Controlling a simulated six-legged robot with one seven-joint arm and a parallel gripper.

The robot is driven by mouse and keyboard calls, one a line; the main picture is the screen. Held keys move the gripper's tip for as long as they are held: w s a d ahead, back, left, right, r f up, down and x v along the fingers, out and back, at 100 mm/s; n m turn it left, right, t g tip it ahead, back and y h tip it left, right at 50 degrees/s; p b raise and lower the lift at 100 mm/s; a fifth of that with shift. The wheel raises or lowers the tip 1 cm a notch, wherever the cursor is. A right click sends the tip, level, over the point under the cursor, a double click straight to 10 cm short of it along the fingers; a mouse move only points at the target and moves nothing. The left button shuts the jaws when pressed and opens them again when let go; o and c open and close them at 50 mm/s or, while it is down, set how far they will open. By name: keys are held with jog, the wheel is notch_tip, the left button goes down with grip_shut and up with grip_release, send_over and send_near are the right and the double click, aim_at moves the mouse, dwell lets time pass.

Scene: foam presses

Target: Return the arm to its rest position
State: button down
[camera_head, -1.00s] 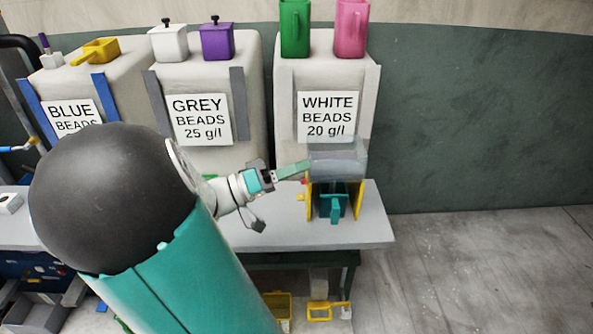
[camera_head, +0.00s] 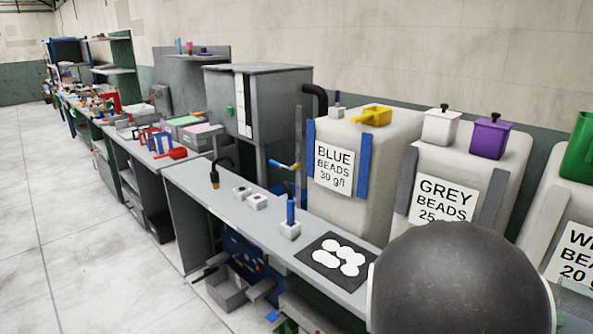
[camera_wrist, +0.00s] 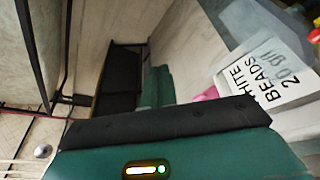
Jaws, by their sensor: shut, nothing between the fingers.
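In the head view my gripper is out of frame. Only a black rounded part of my arm shows there, at the bottom right, covering part of the bench and the grey-bead container.
A long bench (camera_head: 225,212) runs away to the left, with a black mat (camera_head: 335,262) and a blue-handled block (camera_head: 290,222) on it. Bead containers (camera_head: 345,205) stand along the back right. The floor (camera_head: 85,235) at the left is clear.

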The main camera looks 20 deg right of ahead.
jog(key=w+a+f+n+t+y, duration=0.4)
jog(key=a+f+n+t+y, duration=0.35)
jog(key=a+f+t, duration=0.3)
jog(key=w+a+r+n+t+y, duration=0.2)
jog(key=a+n+t, duration=0.1)
jog(key=a, duration=0.4)
jog(key=w+a+r+n+t+y, duration=0.2)
jog(key=w+a+n+t, duration=0.1)
jog(key=a, duration=0.5)
jog(key=w+a+r+n+t+y, duration=0.2)
jog(key=w+a+n+t, duration=0.1)
jog(key=a, duration=0.4)
jog(key=shift+a+r+n+t, duration=0.2)
jog(key=shift+a+n+t, duration=0.05)
jog(key=shift+n+t, duration=0.6)
